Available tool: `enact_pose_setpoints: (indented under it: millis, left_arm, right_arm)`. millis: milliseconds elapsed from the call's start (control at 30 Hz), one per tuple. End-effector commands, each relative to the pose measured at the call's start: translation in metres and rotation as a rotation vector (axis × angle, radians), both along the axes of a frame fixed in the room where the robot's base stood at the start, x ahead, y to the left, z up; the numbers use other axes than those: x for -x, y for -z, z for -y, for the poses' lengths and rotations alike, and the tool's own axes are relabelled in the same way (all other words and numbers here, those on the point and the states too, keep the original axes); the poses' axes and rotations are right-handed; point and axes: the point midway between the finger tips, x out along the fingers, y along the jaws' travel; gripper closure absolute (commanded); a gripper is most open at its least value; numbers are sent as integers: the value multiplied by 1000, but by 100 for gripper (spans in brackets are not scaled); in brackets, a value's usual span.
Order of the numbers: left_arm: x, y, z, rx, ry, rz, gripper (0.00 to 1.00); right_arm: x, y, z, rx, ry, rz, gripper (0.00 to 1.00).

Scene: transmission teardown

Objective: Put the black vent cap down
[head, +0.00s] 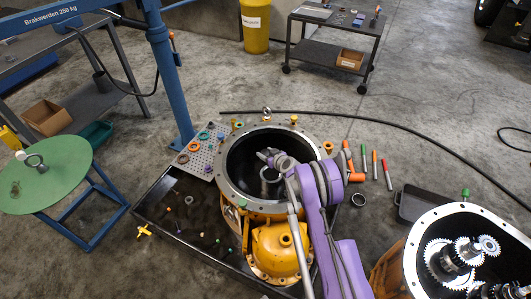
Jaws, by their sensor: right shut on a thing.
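My right gripper (265,156) is at the end of the purple arm, over the dark round opening of the yellow housing (229,187). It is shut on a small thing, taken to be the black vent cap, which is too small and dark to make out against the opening. A grey ring-like part (270,183) shows below the gripper, inside the opening. My left gripper is not in view.
The housing stands in a black tray (165,215) with several small parts. A perforated plate (201,155) holds coloured rings. A green round table (45,185) is at left. Coloured markers (375,163) lie right. A second housing with gears (455,262) is at lower right.

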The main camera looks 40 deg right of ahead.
Motion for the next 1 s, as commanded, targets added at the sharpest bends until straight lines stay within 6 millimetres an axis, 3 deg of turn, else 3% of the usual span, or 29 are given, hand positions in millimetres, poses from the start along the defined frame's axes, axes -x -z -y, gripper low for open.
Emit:
enact_pose_setpoints:
  millis: [33, 67, 233, 533, 667, 1000]
  left_arm:
    - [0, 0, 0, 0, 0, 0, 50]
    - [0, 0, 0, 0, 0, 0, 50]
    - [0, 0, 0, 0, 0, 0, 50]
    - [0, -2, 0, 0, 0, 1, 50]
    - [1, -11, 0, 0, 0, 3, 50]
    - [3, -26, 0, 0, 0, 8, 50]
  right_arm:
    - [0, 0, 0, 0, 0, 0, 100]
    - [0, 0, 0, 0, 0, 0, 42]
    - [0, 0, 0, 0, 0, 0, 14]
    - [0, -2, 0, 0, 0, 0, 14]
    - [0, -16, 0, 0, 0, 1, 14]
    - [65, -50, -7, 1, 2, 1, 14]
